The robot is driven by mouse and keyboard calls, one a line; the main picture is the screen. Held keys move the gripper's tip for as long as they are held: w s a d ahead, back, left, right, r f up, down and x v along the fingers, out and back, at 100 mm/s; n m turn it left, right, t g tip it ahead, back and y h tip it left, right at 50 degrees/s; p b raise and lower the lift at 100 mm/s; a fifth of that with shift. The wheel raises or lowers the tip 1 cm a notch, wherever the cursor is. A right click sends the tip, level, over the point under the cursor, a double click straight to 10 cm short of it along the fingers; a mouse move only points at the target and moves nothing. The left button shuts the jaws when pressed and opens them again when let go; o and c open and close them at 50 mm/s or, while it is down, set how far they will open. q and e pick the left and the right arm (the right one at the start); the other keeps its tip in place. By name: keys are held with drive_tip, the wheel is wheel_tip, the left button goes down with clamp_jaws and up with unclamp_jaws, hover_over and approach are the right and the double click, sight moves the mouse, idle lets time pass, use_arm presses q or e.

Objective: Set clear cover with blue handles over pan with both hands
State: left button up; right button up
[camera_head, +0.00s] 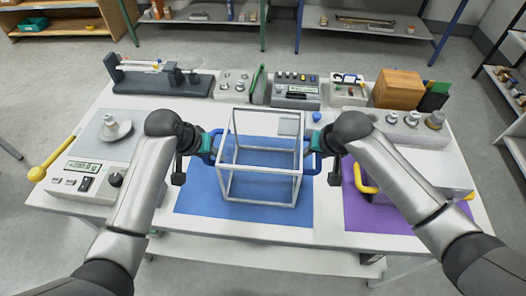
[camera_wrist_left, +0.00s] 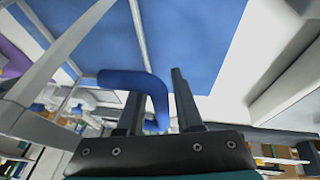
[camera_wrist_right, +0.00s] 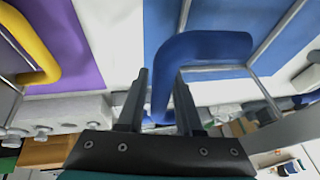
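The clear cover (camera_head: 263,172), a box with pale edges, stands upright over the blue mat (camera_head: 195,202) at the middle of the table. My left gripper (camera_head: 207,147) is at its left blue handle; the left wrist view shows that handle (camera_wrist_left: 135,80) between the fingers. My right gripper (camera_head: 314,144) is at the right blue handle (camera_wrist_right: 205,46), which fills the gap between its fingers.
Instruments and a wooden block (camera_head: 398,88) line the back. The blue mat's front is clear.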

use_arm(q)
drive_tip(key=shift+c, duration=0.3)
use_arm(e)
drive_tip(key=shift+c, duration=0.3)
use_arm(q)
clamp_jaws()
use_arm(e)
clamp_jaws()
use_arm(q)
drive_tip(key=shift+r, duration=0.1)
use_arm(e)
drive_tip(key=shift+r, duration=0.1)
